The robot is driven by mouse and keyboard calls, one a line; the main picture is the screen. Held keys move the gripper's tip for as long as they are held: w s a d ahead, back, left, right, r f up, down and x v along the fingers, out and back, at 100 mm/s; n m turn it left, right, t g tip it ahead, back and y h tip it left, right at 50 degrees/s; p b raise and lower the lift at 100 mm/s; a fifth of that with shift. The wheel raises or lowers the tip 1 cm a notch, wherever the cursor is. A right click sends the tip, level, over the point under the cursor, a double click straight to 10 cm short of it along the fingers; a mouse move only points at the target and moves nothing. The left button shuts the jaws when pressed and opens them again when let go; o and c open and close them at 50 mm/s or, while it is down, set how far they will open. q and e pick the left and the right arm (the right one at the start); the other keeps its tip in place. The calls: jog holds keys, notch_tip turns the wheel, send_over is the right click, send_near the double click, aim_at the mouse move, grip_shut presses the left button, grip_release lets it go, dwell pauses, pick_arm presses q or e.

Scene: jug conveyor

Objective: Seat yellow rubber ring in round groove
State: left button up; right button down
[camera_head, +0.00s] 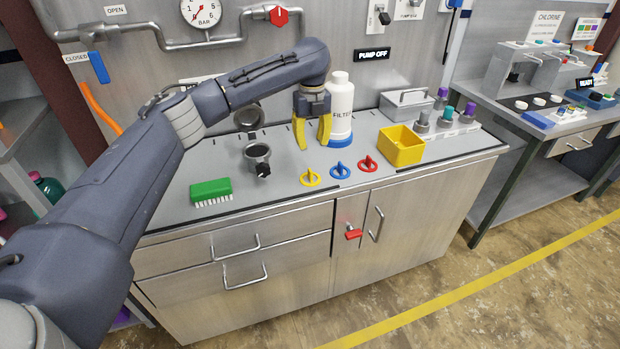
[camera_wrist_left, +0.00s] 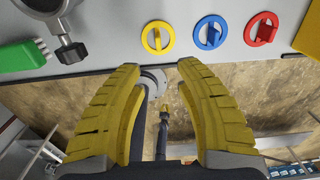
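The yellow ring (camera_head: 311,177) lies flat on the grey worktop near its front edge, left of the blue and red rings. It also shows in the left wrist view (camera_wrist_left: 151,50). A round metal cup (camera_head: 258,151) with a dark clamp stands left of it; its rim may hold the round groove, but I cannot make out a groove. My left gripper (camera_head: 312,146) is open and empty above the worktop, behind the yellow ring in the head view. Its two yellow fingers stand apart in the left wrist view (camera_wrist_left: 160,72).
A blue ring (camera_head: 340,169) and a red ring (camera_head: 368,163) lie to the right, then a yellow box (camera_head: 401,146). A white filter bottle (camera_head: 341,95) stands close behind my gripper. A green brush (camera_head: 210,188) lies left. A dark round lid (camera_head: 248,118) is behind the cup.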

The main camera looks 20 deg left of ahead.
aim_at(310, 170)
pick_arm(q)
notch_tip(310, 170, down, 7)
jog(key=shift+r, duration=0.2)
jog(key=shift+a+f, duration=0.2)
jog(key=shift+f, duration=2.5)
jog(key=shift+c, duration=0.4)
grip_shut()
